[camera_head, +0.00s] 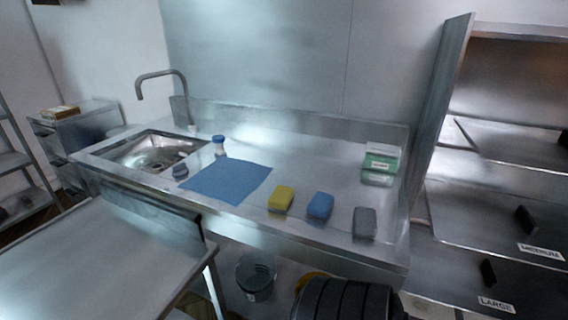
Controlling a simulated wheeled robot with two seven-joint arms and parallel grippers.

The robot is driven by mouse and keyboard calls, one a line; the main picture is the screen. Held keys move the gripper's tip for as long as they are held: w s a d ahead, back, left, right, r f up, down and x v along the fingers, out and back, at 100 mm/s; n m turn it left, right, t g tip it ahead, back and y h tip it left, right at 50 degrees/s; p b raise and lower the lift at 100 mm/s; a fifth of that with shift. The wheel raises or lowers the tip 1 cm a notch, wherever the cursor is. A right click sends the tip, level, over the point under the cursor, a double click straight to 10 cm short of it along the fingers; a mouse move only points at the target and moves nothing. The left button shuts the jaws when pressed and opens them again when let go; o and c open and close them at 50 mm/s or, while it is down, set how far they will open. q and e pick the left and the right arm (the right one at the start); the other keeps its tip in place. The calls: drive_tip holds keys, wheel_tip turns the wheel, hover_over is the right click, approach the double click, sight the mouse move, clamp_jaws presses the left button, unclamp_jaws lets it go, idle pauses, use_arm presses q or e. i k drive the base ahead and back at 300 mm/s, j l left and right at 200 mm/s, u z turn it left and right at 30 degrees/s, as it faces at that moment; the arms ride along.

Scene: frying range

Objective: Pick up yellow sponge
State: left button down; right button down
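The yellow sponge (281,199) lies on the steel sink counter (325,170), near its front edge. It is just right of a blue cloth (228,182) and left of a blue sponge (320,206), with a gap to the blue sponge. A grey sponge (365,222) lies farther right in the same row. Nothing covers the yellow sponge.
A sink (155,152) with a tall faucet (162,85) is at the left. A blue-capped bottle (219,146) stands behind the cloth. A green-and-white box (381,164) is at the back right. A steel table (95,255) stands front left, a bucket (255,278) below the counter.

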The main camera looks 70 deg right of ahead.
sight(280, 199)
drive_tip(key=z, duration=2.25)
